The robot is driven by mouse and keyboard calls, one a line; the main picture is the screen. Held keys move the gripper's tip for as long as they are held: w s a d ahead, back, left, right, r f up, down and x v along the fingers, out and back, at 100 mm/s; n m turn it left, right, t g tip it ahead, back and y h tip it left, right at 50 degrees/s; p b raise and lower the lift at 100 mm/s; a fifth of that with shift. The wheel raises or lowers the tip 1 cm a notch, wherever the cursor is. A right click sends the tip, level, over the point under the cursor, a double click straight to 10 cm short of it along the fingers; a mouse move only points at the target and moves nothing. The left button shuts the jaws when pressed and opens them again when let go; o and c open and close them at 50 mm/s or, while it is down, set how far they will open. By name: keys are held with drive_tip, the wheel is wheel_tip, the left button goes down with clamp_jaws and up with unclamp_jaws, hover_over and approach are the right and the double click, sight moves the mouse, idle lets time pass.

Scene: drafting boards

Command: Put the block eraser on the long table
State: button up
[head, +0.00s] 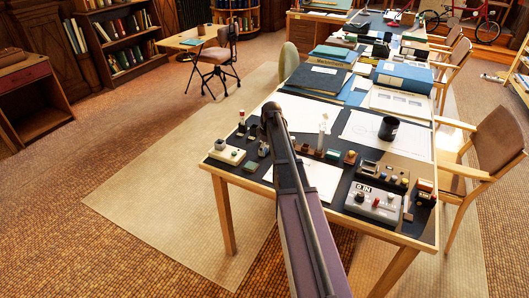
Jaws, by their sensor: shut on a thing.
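The long table (229,178) stands in front of me, with a dark top, pale edge and wooden legs. It runs away toward the back and is crowded with items. My arm reaches up over its near left part. I cannot make out my gripper's fingers; the arm's end is dark and turned away, so what it holds is hidden. I cannot single out the block eraser among the small blocks on the table.
A grey control box (373,207) sits at the near right, a black cup (388,129) farther back, and a dark book (316,78) and a blue binder (404,77) beyond. Chairs (485,150) line the right side. White sheets (361,130) leave flat patches. Floor at left is open.

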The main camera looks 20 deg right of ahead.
drive_tip(key=shift+f, duration=0.15)
drive_tip(key=o, duration=1.1)
drive_tip(key=r+p, duration=0.4)
drive_tip(key=s+r+p, duration=0.1)
drive_tip(key=r+p, duration=0.3)
drive_tip(key=d+r+p, duration=0.1)
drive_tip(key=r+p, duration=0.3)
drive_tip(key=shift+s+d+r, duration=0.1)
drive_tip(key=shift+s, duration=0.15)
idle(0.3)
idle(0.6)
drive_tip(key=s+a+m, duration=0.2)
drive_tip(key=s+a, duration=0.6)
drive_tip(key=s+a+m+g, duration=0.1)
drive_tip(key=s+a+m, duration=0.2)
drive_tip(key=s+a, duration=0.5)
drive_tip(key=s+a+m+h, duration=0.1)
drive_tip(key=s+a+m, duration=0.1)
drive_tip(key=s+a, duration=0.6)
drive_tip(key=shift+s+m, duration=0.2)
drive_tip(key=shift+m, duration=0.1)
